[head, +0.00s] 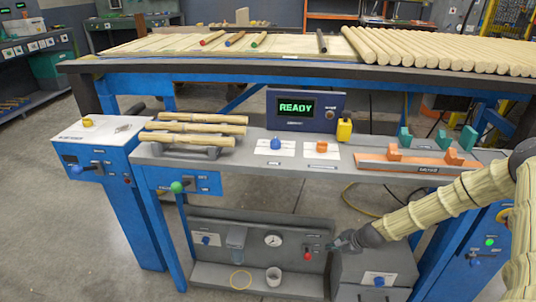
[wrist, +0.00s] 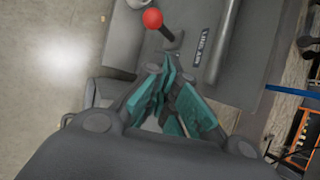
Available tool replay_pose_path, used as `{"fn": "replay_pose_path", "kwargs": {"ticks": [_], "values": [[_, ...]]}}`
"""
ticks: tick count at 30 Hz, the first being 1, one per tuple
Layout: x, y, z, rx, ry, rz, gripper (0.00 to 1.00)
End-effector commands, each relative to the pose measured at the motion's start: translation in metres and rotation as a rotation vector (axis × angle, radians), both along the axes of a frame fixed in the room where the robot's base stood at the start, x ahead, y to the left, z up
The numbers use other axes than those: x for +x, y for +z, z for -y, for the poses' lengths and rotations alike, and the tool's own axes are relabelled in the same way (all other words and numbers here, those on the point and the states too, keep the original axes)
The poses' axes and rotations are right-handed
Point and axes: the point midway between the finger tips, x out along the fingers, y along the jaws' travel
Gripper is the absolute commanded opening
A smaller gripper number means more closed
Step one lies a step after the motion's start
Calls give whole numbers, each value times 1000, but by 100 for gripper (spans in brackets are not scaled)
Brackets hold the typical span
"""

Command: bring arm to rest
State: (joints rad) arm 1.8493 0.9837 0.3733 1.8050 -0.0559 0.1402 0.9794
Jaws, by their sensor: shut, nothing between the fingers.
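My gripper (head: 338,243) is at the end of my beige-sleeved arm, which reaches in from the right in the head view. It is in front of the lower shelf's back panel, just right of a red knob (head: 307,256). In the wrist view my gripper (wrist: 172,85) shows its teal finger pads together with nothing held. The red knob (wrist: 153,18) stands on a short lever just beyond the fingertips, beside a "LINE AIR" label. The fingers look apart from the knob, though the exact gap is hard to judge.
The workbench (head: 345,160) above holds turned wood pieces (head: 195,129), a "READY" display (head: 297,108), a yellow bottle (head: 344,130) and an orange fixture (head: 420,163). A grey box (head: 375,268) is below my arm. Floor at left is clear.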

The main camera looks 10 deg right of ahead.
Motion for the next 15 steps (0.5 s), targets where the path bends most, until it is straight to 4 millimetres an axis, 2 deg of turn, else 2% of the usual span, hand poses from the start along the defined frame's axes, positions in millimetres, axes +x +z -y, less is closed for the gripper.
{"fn": "replay_pose_path", "kwargs": {"ticks": [5,8,15], "values": [[-9,-6,-20,-26,58,-8,0],[-24,-14,-47,-68,143,-18,0],[-78,-36,-115,-192,405,-40,0]]}}
